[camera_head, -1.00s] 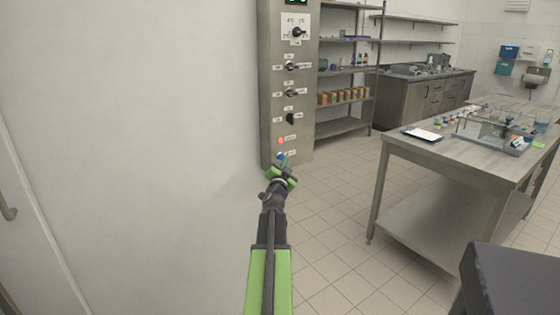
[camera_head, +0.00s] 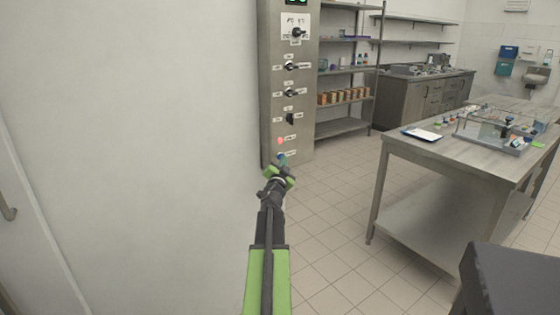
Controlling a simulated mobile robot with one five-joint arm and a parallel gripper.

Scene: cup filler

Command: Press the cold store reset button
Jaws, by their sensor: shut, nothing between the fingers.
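The grey metal control panel (camera_head: 268,60) stands upright at the end of the pale wall. It carries a display at the top, several dark rotary switches with labels, a lit red lamp (camera_head: 280,141) and a small blue button (camera_head: 281,157) low down. I cannot read which label names the cold store reset. My gripper (camera_head: 281,164) is shut and empty, at the lower end of the panel, just below and partly over the blue button. I cannot tell whether its tip touches the button or is apart from it.
A pale wall (camera_head: 130,130) fills the left side. A steel table (camera_head: 440,150) with a clipboard and apparatus stands right. Metal shelves (camera_head: 345,72) with boxes stand behind the panel. A dark block (camera_head: 515,280) is at lower right. Tiled floor between is clear.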

